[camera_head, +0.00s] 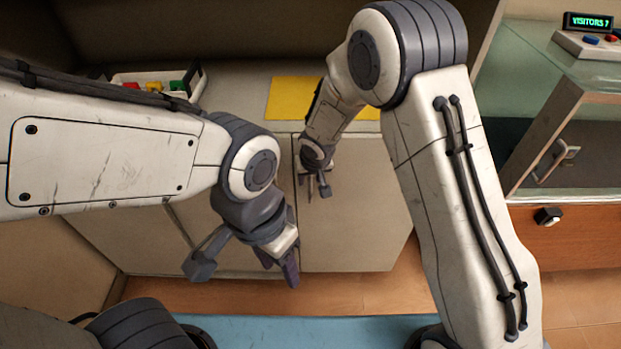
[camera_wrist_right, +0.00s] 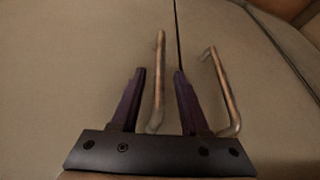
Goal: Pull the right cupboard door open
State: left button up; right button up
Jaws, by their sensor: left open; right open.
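The right cupboard door (camera_head: 365,220) is a pale flat panel under the counter and looks closed against the left door (camera_head: 240,262) at a thin seam. My right gripper (camera_head: 314,188) is open in front of the right door, just right of the seam. In the right wrist view, a slim metal bar handle (camera_wrist_right: 158,85) shows between the fingers of my right gripper (camera_wrist_right: 160,75). A second bar handle (camera_wrist_right: 228,95) stands outside them, across the seam. Whether either finger touches a handle is unclear. My left gripper (camera_head: 280,268) is open and empty, pointing down before the doors.
The counter holds a yellow mat (camera_head: 290,98) and a tray (camera_head: 127,78) with coloured blocks. A glass-topped case (camera_head: 535,75) and an orange-brown drawer front (camera_head: 580,240) stand at right. Wooden floor (camera_head: 375,297) and a blue mat (camera_head: 300,330) lie before the cupboard.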

grip_shut()
dwell(1.3)
